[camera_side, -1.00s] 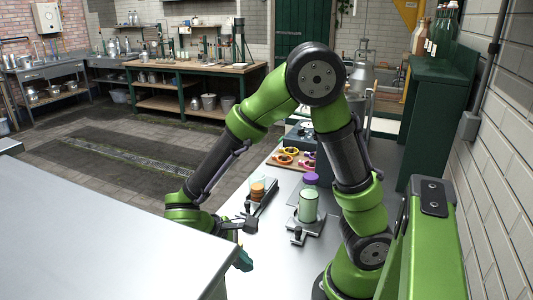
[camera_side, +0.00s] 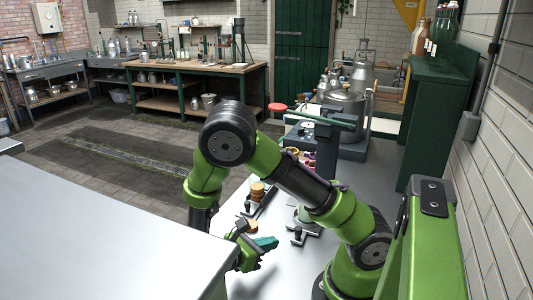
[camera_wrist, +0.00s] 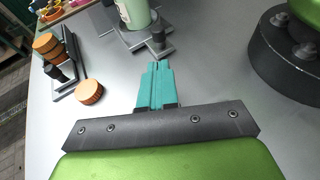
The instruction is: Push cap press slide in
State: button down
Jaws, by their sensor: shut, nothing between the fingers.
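The cap press is a dark base plate with a black upright knob (camera_wrist: 158,42) on its near slide; the knob also shows in the side view (camera_side: 298,236). A pale green bottle (camera_wrist: 134,12) stands on the press, its top cut off in the wrist view and mostly hidden by my arm in the side view. My gripper (camera_wrist: 157,72) has teal fingers, shut and empty, pointing at the knob from the near side. In the side view the gripper (camera_side: 265,243) is left of the knob with a visible gap.
A cap holder with stacked orange caps (camera_wrist: 47,45) and its own black knob (camera_wrist: 53,72) stands to the left. A loose orange cap (camera_wrist: 90,92) lies by its near end. Coloured rings (camera_wrist: 50,12) lie farther back. Bare metal tabletop (camera_wrist: 215,75) lies right of the fingers.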

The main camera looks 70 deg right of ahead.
jog(key=x, duration=0.4)
jog(key=r+x, duration=0.1)
jog(key=x, duration=0.1)
jog(key=shift+s+d, duration=0.2)
jog(key=shift+d, duration=0.15)
jog(key=d, duration=1.2)
jog(key=shift+d, duration=0.4)
